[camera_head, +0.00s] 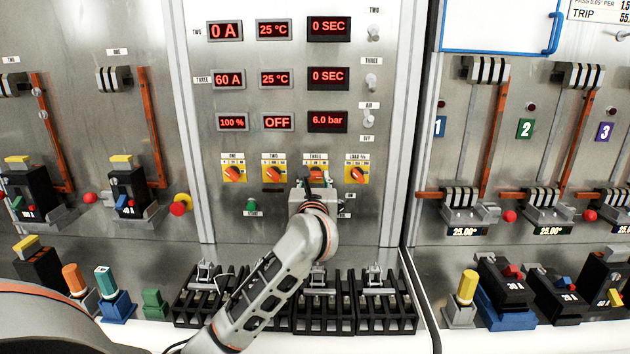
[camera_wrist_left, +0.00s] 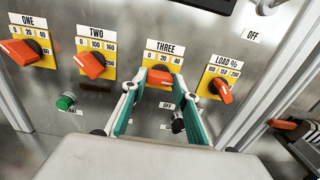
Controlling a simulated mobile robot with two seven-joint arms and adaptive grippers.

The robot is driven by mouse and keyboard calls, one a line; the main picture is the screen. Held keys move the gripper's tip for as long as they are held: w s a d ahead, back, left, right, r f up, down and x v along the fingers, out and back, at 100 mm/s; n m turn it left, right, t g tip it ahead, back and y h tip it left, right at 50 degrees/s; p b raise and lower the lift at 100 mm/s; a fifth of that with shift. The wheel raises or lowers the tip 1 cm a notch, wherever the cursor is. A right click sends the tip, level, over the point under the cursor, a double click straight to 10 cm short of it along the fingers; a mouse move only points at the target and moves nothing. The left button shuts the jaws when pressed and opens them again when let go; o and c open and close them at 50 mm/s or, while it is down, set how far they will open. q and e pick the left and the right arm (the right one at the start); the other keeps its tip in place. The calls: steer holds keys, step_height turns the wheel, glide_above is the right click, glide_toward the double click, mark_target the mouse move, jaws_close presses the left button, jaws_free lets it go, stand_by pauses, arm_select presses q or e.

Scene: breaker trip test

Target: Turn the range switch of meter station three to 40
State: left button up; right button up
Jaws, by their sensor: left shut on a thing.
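The range switch of station three (camera_wrist_left: 160,78) is an orange knob on a yellow plate labelled THREE (camera_wrist_left: 165,48), with 0, 20 and 40 marked along its top. In the left wrist view the two green-padded fingers of my left gripper (camera_wrist_left: 161,84) stand either side of this knob and are shut on it. The fingers hide part of the plate, and I cannot tell which mark the knob points to. In the head view my left gripper (camera_head: 315,186) reaches the panel at the THREE switch and mostly covers it. My right gripper is in neither view.
Orange switches ONE (camera_wrist_left: 18,52), TWO (camera_wrist_left: 90,64) and LOAD % (camera_wrist_left: 222,92) flank it closely. A green button (camera_wrist_left: 66,101) and a black toggle (camera_wrist_left: 178,124) sit below. The station three display reads 60 A (camera_head: 228,79). Black racks (camera_head: 375,310) stand below the panel.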

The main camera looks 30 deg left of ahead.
arm_select(q)
steer(key=shift+o, duration=0.2)
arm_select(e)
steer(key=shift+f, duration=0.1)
arm_select(q)
steer(key=shift+f+n+b, duration=0.1)
steer(key=shift+n+b, duration=0.6)
steer(key=shift+b, duration=0.25)
steer(key=shift+f+n+b, duration=0.1)
steer(key=shift+n+b, duration=0.6)
steer(key=shift+b, duration=0.25)
steer(key=shift+n+b, duration=0.4)
steer(key=shift+b, duration=0.05)
steer(key=n+b, duration=0.3)
steer(key=b, duration=0.1)
steer(key=shift+n, duration=0.3)
steer(key=shift+n+b, duration=0.6)
steer(key=shift+n, duration=0.1)
steer(key=shift+r, duration=0.2)
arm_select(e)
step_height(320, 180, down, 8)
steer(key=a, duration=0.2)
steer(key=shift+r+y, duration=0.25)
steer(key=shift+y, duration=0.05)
